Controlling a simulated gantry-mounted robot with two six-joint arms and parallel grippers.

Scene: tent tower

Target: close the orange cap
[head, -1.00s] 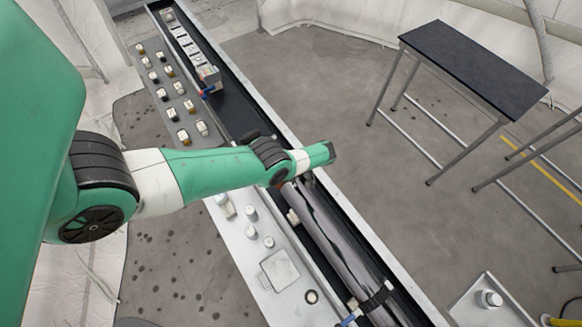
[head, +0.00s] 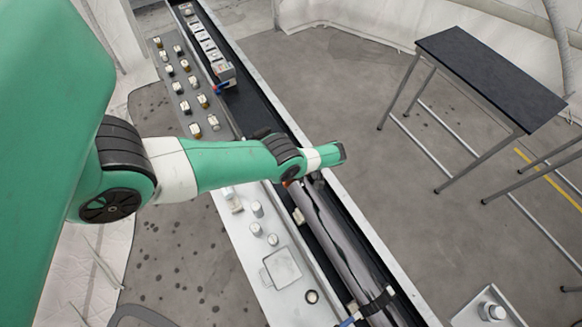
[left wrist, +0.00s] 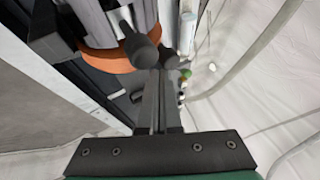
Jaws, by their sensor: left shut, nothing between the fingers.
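The orange cap (left wrist: 103,61) shows in the left wrist view as a curved orange rim at upper left, against dark and grey parts of the apparatus. Two dark rounded knobs (left wrist: 139,52) lie in front of its right side. My left gripper (left wrist: 158,76) is shut and empty, its fingertips close to the knobs; I cannot tell whether they touch. In the head view my green left wrist (head: 325,156) hangs over the upper end of the long dark cylinder (head: 345,243), and the cap and fingers are hidden there. My right gripper is not in view.
The cylinder lies in a long trough with a raised pale edge (head: 366,232). Small bottles (head: 196,130) stand left of it, and jars (head: 257,209) stand on a white tray (head: 240,232). A dark-topped table (head: 490,75) stands at right, with open floor between.

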